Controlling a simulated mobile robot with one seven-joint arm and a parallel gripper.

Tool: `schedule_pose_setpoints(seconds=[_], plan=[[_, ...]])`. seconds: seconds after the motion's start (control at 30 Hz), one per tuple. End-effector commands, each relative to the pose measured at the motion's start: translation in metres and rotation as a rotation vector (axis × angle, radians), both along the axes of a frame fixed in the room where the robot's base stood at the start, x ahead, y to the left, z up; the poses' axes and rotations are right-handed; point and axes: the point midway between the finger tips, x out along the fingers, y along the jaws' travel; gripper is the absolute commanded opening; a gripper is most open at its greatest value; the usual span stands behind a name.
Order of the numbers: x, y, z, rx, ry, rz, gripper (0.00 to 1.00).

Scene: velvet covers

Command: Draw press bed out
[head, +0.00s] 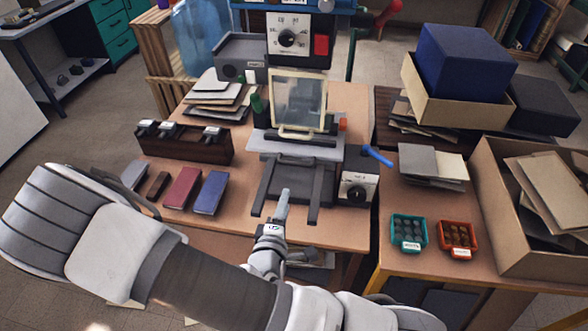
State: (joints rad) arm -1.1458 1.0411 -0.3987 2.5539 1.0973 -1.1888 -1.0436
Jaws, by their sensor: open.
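The press stands on the wooden table in the head view, with a dial housing (288,38) on top. A clear guard (299,100) in a cream frame hangs below the housing. The press bed (262,146) is a light grey plate under the guard. Two dark rails (317,200) reach forward from below it. My gripper (284,196) is in front of the bed, between the rails as seen here. It is open and nothing shows in it. Its fingers look narrow and overlap the dark area behind; I cannot tell whether they touch anything.
Left of the rails lie a red book (182,188) and a blue book (211,193), with a dark stamp rack (184,143) behind. A control box (357,188) with a blue lever (377,156) stands right. Teal (394,232) and orange (443,238) trays sit farther right.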

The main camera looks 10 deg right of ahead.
Motion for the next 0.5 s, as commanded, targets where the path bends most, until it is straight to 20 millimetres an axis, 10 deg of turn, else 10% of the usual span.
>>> schedule_pose_setpoints(seconds=[0.5], plan=[[0.042, -0.018, -0.016, 0.006, -0.002, -0.003, 0.46]])
